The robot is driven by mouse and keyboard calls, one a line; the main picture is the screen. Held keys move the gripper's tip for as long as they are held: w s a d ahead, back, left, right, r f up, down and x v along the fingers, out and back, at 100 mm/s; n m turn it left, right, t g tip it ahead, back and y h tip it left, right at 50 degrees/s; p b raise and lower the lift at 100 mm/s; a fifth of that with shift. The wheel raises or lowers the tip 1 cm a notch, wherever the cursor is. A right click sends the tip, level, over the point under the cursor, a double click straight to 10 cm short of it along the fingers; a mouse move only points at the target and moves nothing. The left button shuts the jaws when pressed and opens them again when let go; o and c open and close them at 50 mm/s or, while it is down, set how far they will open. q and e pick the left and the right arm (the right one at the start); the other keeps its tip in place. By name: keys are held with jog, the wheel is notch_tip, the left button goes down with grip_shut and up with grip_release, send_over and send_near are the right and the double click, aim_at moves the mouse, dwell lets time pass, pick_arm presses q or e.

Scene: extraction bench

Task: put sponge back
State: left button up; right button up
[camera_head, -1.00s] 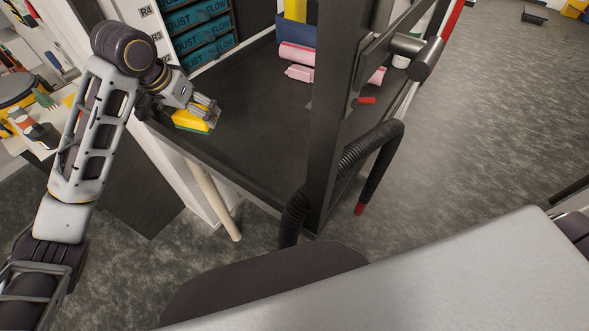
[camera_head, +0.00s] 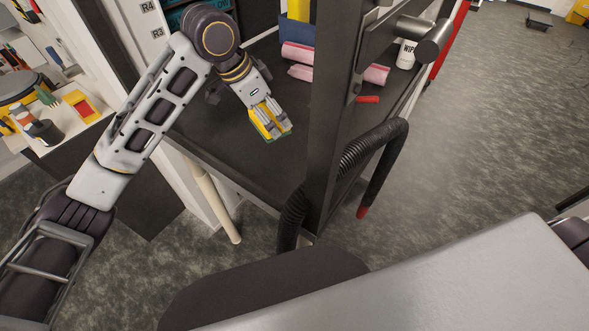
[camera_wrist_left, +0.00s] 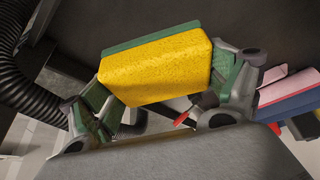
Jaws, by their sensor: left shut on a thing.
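The sponge (camera_head: 267,124) is yellow with a green layer. My left gripper (camera_head: 271,118) is shut on it, above the dark bench top (camera_head: 225,150) in the head view. In the left wrist view the sponge (camera_wrist_left: 155,70) sits between the two fingers of my left gripper (camera_wrist_left: 160,90), one finger at each end. I cannot tell how high it is above the bench. My right gripper is not in view.
A dark upright post (camera_head: 340,110) stands right of the gripper, with a black ribbed hose (camera_head: 355,155) beside it. Pink rolls (camera_head: 297,53), a blue bin (camera_head: 295,32), a red item (camera_head: 367,99) and a white wipes tub (camera_head: 406,54) stand farther back.

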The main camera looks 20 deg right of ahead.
pick_arm(q)
jog(key=s+d+m, duration=0.1)
jog(key=s+d+f+m, duration=0.1)
jog(key=s+d+m+g, duration=0.1)
jog(key=shift+d+f, duration=0.2)
jog(key=shift+f, duration=0.1)
jog(key=shift+s+d+f+m+g, duration=0.4)
jog(key=shift+s+d+f+m, duration=0.15)
jog(key=shift+s+d+m, duration=0.3)
jog(key=shift+f, duration=0.1)
jog(key=shift+f, duration=3.05)
jog(key=shift+a+f, duration=0.1)
jog(key=shift+f, duration=1.75)
jog(key=shift+f, duration=0.1)
jog(key=o, duration=0.8)
jog(key=shift+c, duration=0.2)
